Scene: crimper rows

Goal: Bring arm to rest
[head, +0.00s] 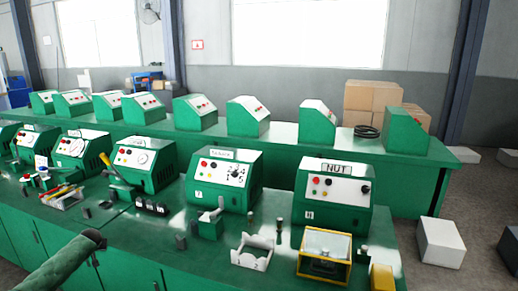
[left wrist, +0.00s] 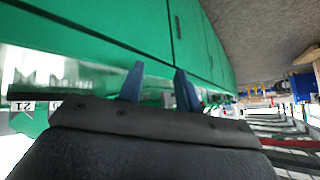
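My left gripper (left wrist: 159,69) shows in the left wrist view, with two blue fingers apart and nothing visible between them. The green cabinet front of a bench (left wrist: 130,25) is behind the fingertips. The labels in this view appear upside down. Neither gripper can be made out in the head view, and my right gripper is not seen. A green, tube-like piece with a dark end (head: 62,262) reaches in at the lower left of the head view; I cannot tell what it belongs to.
The near green bench (head: 150,250) carries a row of crimper machines, including one marked NUT (head: 335,195), a yellow-framed box (head: 325,255) and a white holder (head: 252,252). A second bench (head: 275,137) stands behind. Cardboard boxes (head: 370,97) and a white block (head: 440,243) are at the right.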

